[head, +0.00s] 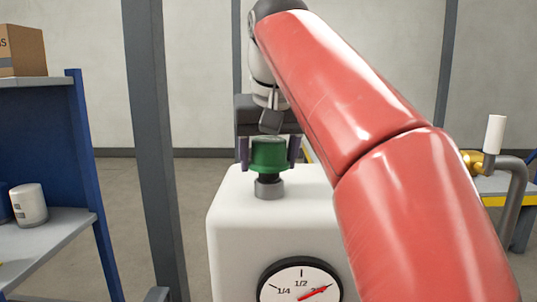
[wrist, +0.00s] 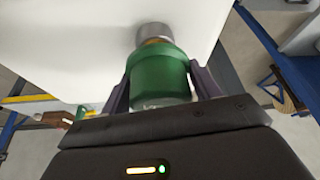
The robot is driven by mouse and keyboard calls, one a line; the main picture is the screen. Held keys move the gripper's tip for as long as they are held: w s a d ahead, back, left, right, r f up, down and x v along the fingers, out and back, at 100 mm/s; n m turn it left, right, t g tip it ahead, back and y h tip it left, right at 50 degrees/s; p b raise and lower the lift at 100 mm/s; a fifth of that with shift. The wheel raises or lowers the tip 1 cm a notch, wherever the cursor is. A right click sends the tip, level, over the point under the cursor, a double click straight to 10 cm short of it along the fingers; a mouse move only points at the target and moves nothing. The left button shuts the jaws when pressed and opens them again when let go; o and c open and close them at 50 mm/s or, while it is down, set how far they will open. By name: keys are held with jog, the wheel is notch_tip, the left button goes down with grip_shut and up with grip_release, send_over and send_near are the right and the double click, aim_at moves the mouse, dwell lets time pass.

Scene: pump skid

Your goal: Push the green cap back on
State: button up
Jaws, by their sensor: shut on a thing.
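The green cap (head: 269,153) is between the two fingers of my gripper (head: 269,154), one finger on each side. It is upright, directly over the dark and grey neck (head: 269,187) on top of the white tank (head: 250,222). In the wrist view the green cap (wrist: 159,76) is held between the fingers of my gripper (wrist: 158,84), with the grey neck (wrist: 153,32) just beyond it. A thin brassy band shows between cap and neck there. I cannot tell whether the cap is seated or only resting over the neck.
A round gauge (head: 300,283) is on the tank's front. A pipe with a white-handled valve (head: 494,135) is at the right. My red arm covers the right middle.

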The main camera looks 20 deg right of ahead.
aim_at(271, 141)
jog(key=shift+f+b, duration=0.75)
jog(key=shift+f, duration=0.4)
jog(key=o, duration=1.1)
jog(key=shift+r, duration=0.1)
jog(key=p+v, duration=0.2)
jog(key=v, duration=0.5)
jog(key=shift+s+r+p, duration=0.2)
jog(key=shift+r+p, duration=0.1)
jog(key=shift+s, duration=0.1)
